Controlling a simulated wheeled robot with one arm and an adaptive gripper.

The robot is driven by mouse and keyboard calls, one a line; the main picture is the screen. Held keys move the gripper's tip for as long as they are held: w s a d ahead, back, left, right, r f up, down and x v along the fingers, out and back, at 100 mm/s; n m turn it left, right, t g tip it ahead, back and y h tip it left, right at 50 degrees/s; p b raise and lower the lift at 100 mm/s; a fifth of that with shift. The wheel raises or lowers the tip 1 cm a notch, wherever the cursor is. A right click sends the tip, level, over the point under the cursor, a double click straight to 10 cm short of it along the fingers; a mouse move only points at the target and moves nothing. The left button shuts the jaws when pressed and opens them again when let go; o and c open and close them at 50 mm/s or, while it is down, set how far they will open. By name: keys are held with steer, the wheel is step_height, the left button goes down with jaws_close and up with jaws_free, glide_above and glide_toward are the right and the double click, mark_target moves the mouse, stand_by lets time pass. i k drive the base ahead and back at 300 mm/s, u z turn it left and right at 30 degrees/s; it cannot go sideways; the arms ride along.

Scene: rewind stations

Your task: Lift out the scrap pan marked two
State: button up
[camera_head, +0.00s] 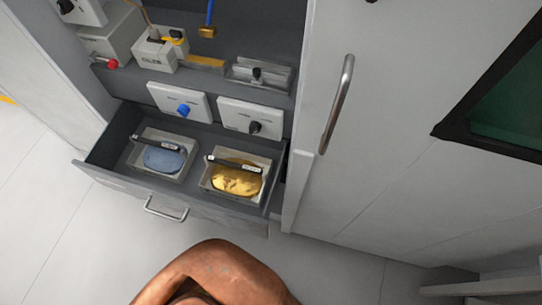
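An open drawer (108,179) holds two pale scrap pans side by side, each with a dark bar handle across it. The left pan (152,176) holds blue-grey scrap, and the right pan (224,197) holds yellow scrap. Each handle carries a small white label, too small to read, so I cannot tell which pan is marked two. Both pans sit down inside the drawer. My gripper is not in view; only an orange-brown part of my arm shows at the bottom edge.
Above the drawer are a panel with a blue knob (182,110), a panel with a black knob (254,128) and a shelf of small devices. A tall cabinet door with a metal handle (337,105) stands close on the right. The floor in front is clear.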

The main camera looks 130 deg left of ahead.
mark_target(233, 174)
steer(key=u, duration=5.15)
steer(key=k, duration=0.4)
steer(key=u, duration=0.35)
steer(key=i, duration=0.5)
steer(key=u, duration=0.05)
